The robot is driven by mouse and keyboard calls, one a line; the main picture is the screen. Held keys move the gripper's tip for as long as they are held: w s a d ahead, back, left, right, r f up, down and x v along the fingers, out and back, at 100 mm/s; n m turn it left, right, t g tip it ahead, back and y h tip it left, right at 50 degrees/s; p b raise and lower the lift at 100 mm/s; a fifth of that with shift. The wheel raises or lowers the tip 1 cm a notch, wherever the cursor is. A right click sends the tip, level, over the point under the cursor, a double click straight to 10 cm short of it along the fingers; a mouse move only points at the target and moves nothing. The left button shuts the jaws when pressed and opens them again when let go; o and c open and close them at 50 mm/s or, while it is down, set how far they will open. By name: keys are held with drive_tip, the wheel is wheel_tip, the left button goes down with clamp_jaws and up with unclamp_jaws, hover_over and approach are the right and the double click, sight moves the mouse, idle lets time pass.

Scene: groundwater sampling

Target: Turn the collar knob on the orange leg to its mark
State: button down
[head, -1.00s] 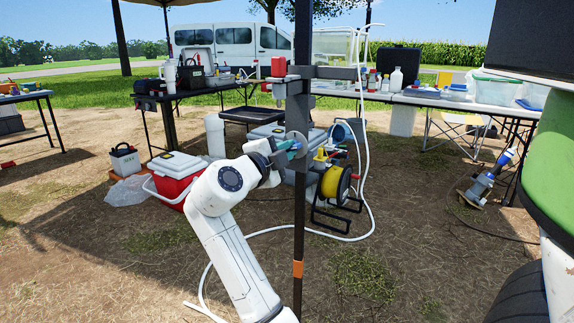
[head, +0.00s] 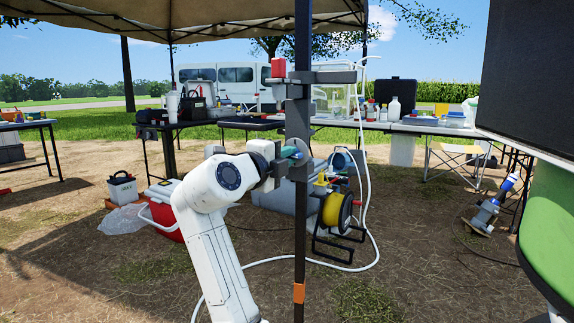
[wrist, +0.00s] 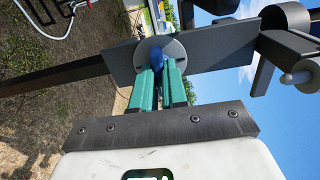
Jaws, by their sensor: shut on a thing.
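The leg is a dark upright post (head: 300,235) with an orange band (head: 299,293) low on it. A grey collar bracket (head: 298,118) is fixed on the post, and its flat plate (wrist: 215,47) shows in the wrist view. A blue knob (wrist: 157,58) stands in front of a pale round disc (wrist: 178,50) on that plate. My gripper (wrist: 160,75) has teal fingers shut on the blue knob, one on each side. In the head view my gripper (head: 290,153) reaches the bracket from the left. The knob's mark cannot be made out.
A red-capped fitting (head: 278,67) sits above the bracket. A yellow hose reel (head: 335,210) and a red cooler (head: 165,208) stand behind the post. A white hose (head: 371,205) hangs at its right. Tables with gear stand further back. Bare ground lies around the post.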

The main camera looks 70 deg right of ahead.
drive_tip(key=m+b, duration=0.1)
drive_tip(key=m, duration=0.7)
drive_tip(key=shift+m, duration=0.4)
drive_tip(key=c, duration=1.1)
unclamp_jaws()
drive_tip(key=p+v, duration=0.2)
drive_tip(key=v, duration=0.9)
drive_tip(key=shift+w, duration=0.1)
drive_tip(key=shift+d+p, duration=0.1)
drive_tip(key=shift+p, duration=0.3)
